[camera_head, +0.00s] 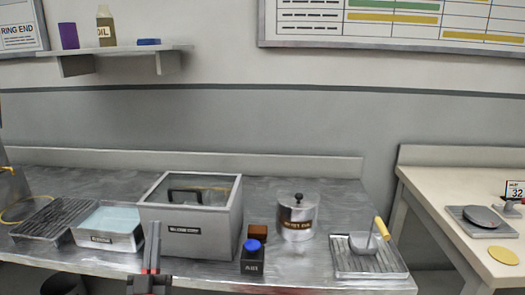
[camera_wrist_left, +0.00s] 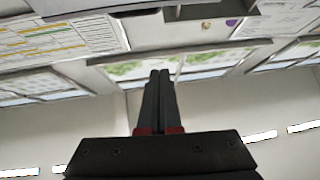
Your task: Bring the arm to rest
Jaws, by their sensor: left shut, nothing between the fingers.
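My left gripper (camera_head: 153,240) stands upright at the bottom of the head view, in front of the metal bench and the grey lidded box. Its two dark fingers are together with nothing between them. The left wrist view also shows the gripper (camera_wrist_left: 160,75), fingers shut, against the wall boards, windows and ceiling lights. It touches nothing that I can see. My right gripper is in neither view.
The metal bench (camera_head: 345,285) holds a grey lidded box (camera_head: 185,222), a blue-liquid tray (camera_head: 108,238), a black block with a blue knob (camera_head: 253,258), a lidded pot (camera_head: 297,217) and a ridged tray (camera_head: 345,265). A pale table (camera_head: 455,205) stands at right.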

